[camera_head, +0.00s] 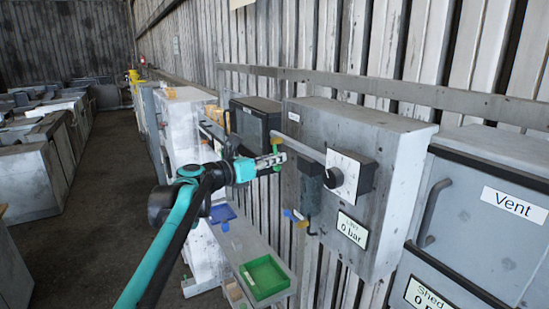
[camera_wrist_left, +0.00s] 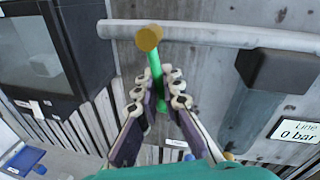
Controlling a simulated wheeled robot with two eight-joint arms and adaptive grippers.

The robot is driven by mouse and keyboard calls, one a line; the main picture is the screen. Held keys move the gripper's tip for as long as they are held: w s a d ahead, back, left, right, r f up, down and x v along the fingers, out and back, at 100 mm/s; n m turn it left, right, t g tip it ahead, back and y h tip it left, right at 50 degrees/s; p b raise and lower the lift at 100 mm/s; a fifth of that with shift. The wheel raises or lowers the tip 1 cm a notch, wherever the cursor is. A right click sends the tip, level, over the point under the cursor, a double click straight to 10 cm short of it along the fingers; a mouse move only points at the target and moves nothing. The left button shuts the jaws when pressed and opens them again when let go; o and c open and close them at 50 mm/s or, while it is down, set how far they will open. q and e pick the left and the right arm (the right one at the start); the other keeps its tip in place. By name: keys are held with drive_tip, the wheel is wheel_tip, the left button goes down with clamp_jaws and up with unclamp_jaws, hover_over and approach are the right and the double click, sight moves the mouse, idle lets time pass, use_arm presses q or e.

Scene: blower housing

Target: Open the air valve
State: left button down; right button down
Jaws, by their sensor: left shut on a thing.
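The air valve shows as a green lever (camera_wrist_left: 156,68) with a brownish-yellow round cap (camera_wrist_left: 149,38) in front of a grey pipe (camera_wrist_left: 215,35). In the left wrist view the lever runs down between the fingers of my left gripper (camera_wrist_left: 156,90), which is shut on it. In the head view my left gripper (camera_head: 270,161) reaches in from the left to the green lever (camera_head: 276,142) at the left end of the pipe (camera_head: 305,148). The fingers hide part of the lever. My right gripper is not in view.
A shelf below holds a green tray (camera_head: 265,278). A "Vent" cabinet (camera_head: 500,175) stands right. The aisle floor (camera_head: 115,190) is clear.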

use_arm(q)
drive_tip(key=shift+s+d+r+n+g+p, duration=0.25)
drive_tip(key=shift+s+n, duration=0.1)
drive_tip(key=shift+n, duration=0.6)
drive_tip(key=shift+s+d+r+n+g+p, duration=0.2)
drive_tip(key=shift+s+n+g+p, duration=0.1)
drive_tip(key=shift+n, duration=0.65)
drive_tip(key=c, duration=1.6)
unclamp_jaws()
drive_tip(key=shift+c, duration=0.2)
drive_tip(key=v, duration=1.2)
